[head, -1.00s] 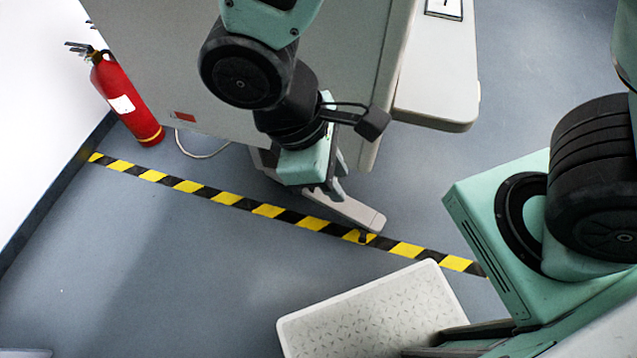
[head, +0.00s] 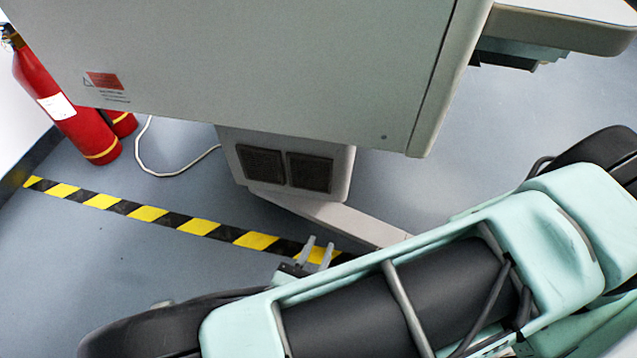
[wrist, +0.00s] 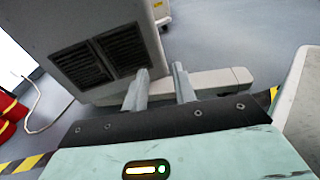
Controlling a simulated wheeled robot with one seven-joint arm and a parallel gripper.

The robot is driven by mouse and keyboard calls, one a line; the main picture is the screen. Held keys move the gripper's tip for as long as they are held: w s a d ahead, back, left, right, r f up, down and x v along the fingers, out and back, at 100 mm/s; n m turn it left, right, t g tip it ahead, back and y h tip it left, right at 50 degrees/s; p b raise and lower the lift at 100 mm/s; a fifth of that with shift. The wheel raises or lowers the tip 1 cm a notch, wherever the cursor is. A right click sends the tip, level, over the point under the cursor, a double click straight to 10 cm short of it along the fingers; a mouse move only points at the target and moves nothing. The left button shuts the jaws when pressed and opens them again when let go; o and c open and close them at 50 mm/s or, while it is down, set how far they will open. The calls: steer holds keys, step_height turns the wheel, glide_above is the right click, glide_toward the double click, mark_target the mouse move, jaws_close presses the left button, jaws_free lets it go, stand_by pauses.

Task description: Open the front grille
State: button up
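Two dark slatted grille panels (head: 286,169) sit side by side on the light lower box (head: 342,172) under the printer's large grey body. In the wrist view the grille panels (wrist: 103,54) are up and to the left of my fingers. Both look closed flat against the box. I cannot tell whether they are one grille or two. My gripper (head: 319,243) is below and slightly right of them in the head view, apart from them. In the wrist view my gripper (wrist: 160,70) shows a gap between its two grey fingers, with nothing held.
A light foot bar (head: 345,222) runs out below the box. Red fire extinguishers (head: 70,110) stand at the left, with a white cable (head: 160,172) on the floor. Yellow-black tape (head: 200,228) crosses the floor. A pale surface (wrist: 303,120) is at the right of the wrist view.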

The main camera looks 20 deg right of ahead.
mark_target(329, 186)
step_height(329, 186, down, 5)
steer(key=w+n+t+y+b, duration=0.1)
steer(key=w+n+t+b, duration=0.1)
steer(key=t, duration=0.1)
steer(key=b+x, duration=0.2)
steer(key=x, duration=0.3)
steer(key=b+x, duration=0.2)
steer(key=x, duration=0.3)
steer(key=b+x, duration=0.2)
steer(key=x, duration=0.4)
steer(key=shift+w+a+f, duration=0.1)
steer(key=shift+w+f, duration=0.15)
steer(key=shift+f, duration=0.05)
steer(key=shift+w+d+r, duration=0.15)
steer(key=shift+w+d, duration=0.1)
steer(key=shift+w, duration=0.1)
jaws_close()
